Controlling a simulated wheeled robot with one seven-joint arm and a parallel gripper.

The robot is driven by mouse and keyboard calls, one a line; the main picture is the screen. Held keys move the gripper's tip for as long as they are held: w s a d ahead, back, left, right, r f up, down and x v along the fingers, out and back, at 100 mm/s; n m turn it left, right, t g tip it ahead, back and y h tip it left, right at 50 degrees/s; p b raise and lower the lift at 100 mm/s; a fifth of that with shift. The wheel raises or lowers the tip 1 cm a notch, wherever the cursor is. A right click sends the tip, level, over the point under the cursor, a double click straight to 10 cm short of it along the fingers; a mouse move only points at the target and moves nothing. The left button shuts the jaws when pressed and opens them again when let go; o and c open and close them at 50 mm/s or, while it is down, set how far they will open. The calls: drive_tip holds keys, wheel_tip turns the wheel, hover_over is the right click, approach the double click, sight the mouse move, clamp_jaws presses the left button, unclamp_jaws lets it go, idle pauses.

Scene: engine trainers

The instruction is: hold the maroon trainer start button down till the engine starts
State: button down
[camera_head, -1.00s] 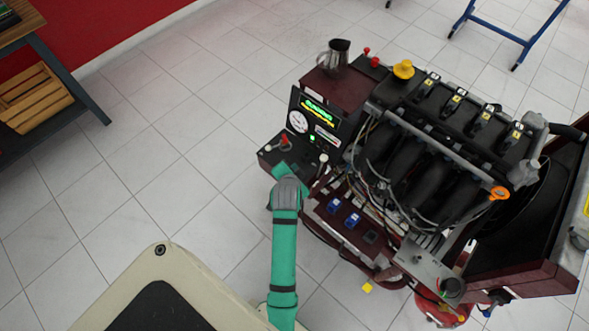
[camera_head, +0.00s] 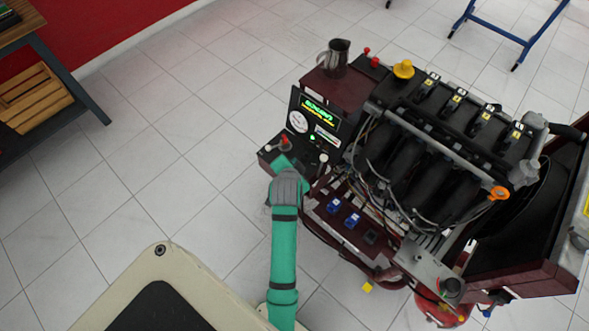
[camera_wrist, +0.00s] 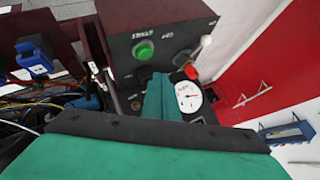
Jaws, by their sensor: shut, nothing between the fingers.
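The maroon trainer (camera_head: 340,92) carries an engine and stands on the right in the head view. A small dark control box (camera_head: 268,159) juts from its near left corner. In the wrist view, a round green start button (camera_wrist: 143,50) sits on the box's dark face, near upside-down START lettering. My gripper (camera_head: 282,162) is over this box and hides the button in the head view. Its teal fingers (camera_wrist: 160,95) are shut and empty, just below the button in the wrist picture. I cannot tell whether they touch it.
A red-knobbed lever (camera_head: 284,142) and a white knob (camera_head: 266,149) stand close to my gripper. The display panel (camera_head: 325,112) is lit, with a gauge (camera_head: 298,121) beside it. Loose wires (camera_head: 375,180) run along the engine.

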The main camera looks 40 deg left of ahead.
drive_tip(key=shift+r, duration=1.45)
drive_tip(key=shift+d, duration=0.1)
drive_tip(key=s+d+f+n+t+h, duration=0.1)
drive_tip(key=s+d+f+t, duration=0.1)
drive_tip(key=s+d, duration=0.55)
drive_tip(key=s+d+f+t, duration=0.15)
drive_tip(key=s+d, duration=0.25)
drive_tip(key=d, duration=0.6)
drive_tip(key=s+d+r+n+t+h, duration=0.1)
drive_tip(key=s+d+r+t+h, duration=0.2)
drive_tip(key=s+d+r, duration=1)
drive_tip(key=s+t, duration=0.1)
drive_tip(key=s, duration=0.2)
drive_tip(key=shift+d+n+h, duration=0.25)
drive_tip(key=shift+n+h, duration=0.15)
